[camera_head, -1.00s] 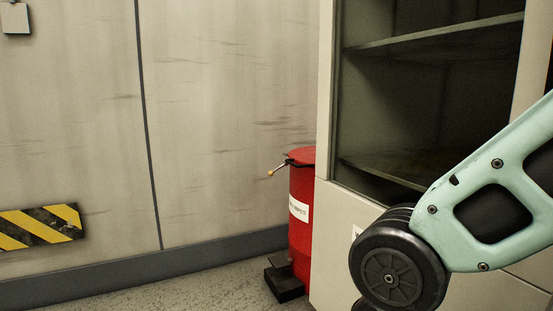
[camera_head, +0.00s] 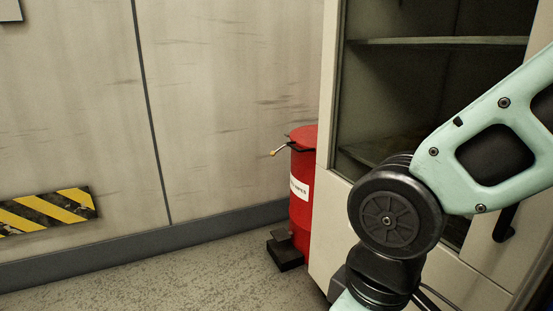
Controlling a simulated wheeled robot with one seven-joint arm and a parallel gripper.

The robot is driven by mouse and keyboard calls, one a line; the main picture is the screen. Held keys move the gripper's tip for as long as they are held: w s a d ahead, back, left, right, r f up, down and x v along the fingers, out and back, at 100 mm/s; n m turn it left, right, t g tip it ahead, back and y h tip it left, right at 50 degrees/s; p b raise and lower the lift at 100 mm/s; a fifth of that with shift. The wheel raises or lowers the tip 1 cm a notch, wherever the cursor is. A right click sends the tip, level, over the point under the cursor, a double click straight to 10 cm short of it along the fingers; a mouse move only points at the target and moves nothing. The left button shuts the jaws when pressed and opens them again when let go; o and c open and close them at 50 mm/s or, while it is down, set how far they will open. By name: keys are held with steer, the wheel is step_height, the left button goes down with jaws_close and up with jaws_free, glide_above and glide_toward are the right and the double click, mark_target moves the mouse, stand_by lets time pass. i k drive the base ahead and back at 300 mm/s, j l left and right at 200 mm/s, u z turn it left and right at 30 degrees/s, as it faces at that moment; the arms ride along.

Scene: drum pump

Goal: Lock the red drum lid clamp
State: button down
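A red drum (camera_head: 301,211) with a white label stands against the wall. The cabinet's left side hides part of it. Its red lid (camera_head: 305,137) is on top. A clamp lever (camera_head: 281,150) with a light-coloured tip sticks out to the left from the lid's rim. Its exact latch position is too small to tell. My mint-green arm fills the right side, in front of the cabinet and apart from the drum. My gripper is outside the picture.
A beige cabinet (camera_head: 325,150) with open shelves (camera_head: 435,42) stands right of the drum, close beside it. A black pedal or foot (camera_head: 287,254) juts out at the drum's base. A yellow-black striped panel (camera_head: 45,212) is at left. The floor (camera_head: 185,275) in front is clear.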

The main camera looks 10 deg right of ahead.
mark_target(272, 153)
steer(key=j+z, duration=0.1)
steer(key=j, duration=1)
steer(key=i+j, duration=0.25)
steer(key=i, duration=0.15)
steer(key=i+j+z, duration=0.1)
steer(key=i, duration=0.75)
steer(key=j+z, duration=0.05)
